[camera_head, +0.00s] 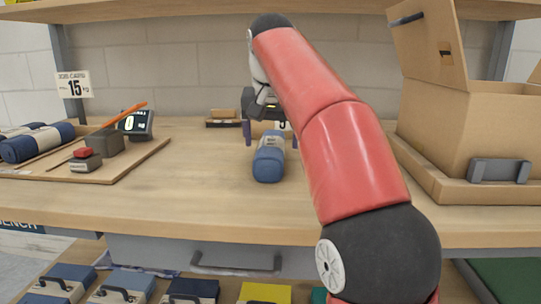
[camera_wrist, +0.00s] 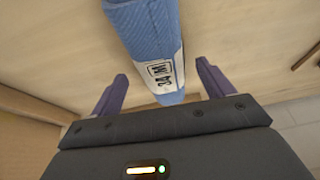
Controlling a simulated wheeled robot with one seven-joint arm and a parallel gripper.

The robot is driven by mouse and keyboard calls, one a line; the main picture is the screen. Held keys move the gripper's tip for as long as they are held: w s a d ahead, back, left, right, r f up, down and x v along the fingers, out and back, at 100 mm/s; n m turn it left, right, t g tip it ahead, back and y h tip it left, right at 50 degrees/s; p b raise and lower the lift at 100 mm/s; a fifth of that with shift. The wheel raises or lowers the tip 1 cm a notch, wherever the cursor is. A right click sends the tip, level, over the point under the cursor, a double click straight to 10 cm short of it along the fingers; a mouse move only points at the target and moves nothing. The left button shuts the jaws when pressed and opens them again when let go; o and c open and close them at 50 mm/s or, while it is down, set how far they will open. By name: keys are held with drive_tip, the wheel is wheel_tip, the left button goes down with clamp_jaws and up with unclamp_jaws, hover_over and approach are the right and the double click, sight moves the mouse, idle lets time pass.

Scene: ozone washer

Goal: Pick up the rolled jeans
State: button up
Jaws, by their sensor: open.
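The rolled jeans (camera_head: 268,165) are a blue roll with a white label band, lying lengthwise on the wooden bench near its middle. In the wrist view the roll (camera_wrist: 145,32) runs from the top edge down between my fingers, with its printed label facing the camera. My gripper (camera_head: 265,138) is open at the far end of the roll, one finger on each side. In the wrist view my gripper (camera_wrist: 162,92) shows a gap between each finger and the roll. Whether the fingertips touch the bench is unclear.
At the left, a wooden board (camera_head: 140,150) holds another blue roll (camera_head: 38,143), a small scale display (camera_head: 136,124) and dark blocks. At the right, an open cardboard box (camera_head: 455,125) sits in a tray. A small box (camera_head: 223,117) stands at the back. The bench front is clear.

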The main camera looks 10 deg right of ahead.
sight(271, 142)
drive_tip(key=b+x, duration=0.1)
drive_tip(key=x, duration=0.3)
drive_tip(key=shift+w+f, duration=0.1)
drive_tip(key=shift+f, duration=0.05)
drive_tip(key=c, duration=1.2)
drive_tip(key=shift+c, duration=0.5)
